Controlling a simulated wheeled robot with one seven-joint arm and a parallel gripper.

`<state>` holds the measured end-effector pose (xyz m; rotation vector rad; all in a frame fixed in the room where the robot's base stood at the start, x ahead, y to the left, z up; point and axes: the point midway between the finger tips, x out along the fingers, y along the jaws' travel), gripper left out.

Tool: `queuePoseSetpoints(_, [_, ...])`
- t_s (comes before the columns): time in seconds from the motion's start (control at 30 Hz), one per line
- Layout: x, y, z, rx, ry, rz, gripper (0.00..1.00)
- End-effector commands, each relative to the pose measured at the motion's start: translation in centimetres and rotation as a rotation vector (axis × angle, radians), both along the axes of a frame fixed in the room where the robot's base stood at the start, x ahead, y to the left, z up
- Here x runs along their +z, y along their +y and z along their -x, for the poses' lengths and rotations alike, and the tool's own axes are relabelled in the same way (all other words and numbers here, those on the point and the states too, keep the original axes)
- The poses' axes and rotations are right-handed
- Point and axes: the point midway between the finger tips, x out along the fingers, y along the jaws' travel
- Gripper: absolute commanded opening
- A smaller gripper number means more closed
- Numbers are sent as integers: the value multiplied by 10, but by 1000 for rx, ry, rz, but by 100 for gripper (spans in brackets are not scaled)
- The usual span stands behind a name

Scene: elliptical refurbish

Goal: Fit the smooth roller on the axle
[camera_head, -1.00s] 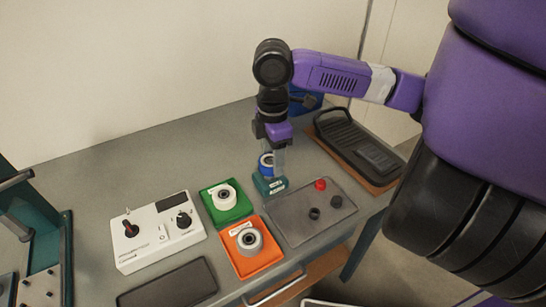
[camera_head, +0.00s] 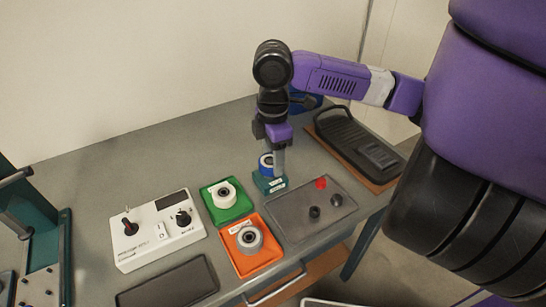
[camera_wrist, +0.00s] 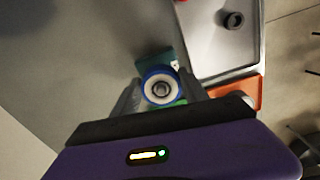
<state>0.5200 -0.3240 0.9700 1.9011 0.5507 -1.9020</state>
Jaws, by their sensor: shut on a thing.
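My gripper (camera_head: 273,166) points down and is shut on a roller with a blue rim (camera_head: 266,161). In the wrist view the roller (camera_wrist: 160,85) shows a white ring and a grey centre, between the two fingers (camera_wrist: 160,92). It is right over or on a small teal stand with pale labels (camera_head: 270,184); the stand also shows in the wrist view (camera_wrist: 152,63). The axle is hidden, and I cannot tell whether the roller is around it. A white roller (camera_head: 223,191) lies on a green tray (camera_head: 239,209). A grey roller (camera_head: 249,238) lies on an orange tray (camera_head: 252,268).
A grey tray (camera_head: 290,222) with a red cap and dark small parts lies right of the orange tray. A white control box (camera_head: 150,245) with knobs stands left.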

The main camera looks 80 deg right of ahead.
Motion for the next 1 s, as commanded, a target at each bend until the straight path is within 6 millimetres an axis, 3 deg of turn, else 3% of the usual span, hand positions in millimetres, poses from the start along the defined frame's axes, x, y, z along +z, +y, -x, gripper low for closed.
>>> queuePoseSetpoints(0.17, [-4, 0, 0, 0, 0, 0, 7])
queuePoseSetpoints(0.2, [-4, 0, 0, 0, 0, 0, 53])
queuePoseSetpoints(0.23, [-3, 0, 0, 0, 0, 0, 59])
queuePoseSetpoints(0.6, [-2, 0, 0, 0, 0, 0, 60])
queuePoseSetpoints(1.0, [26, 0, 0, 0, 0, 0, 60])
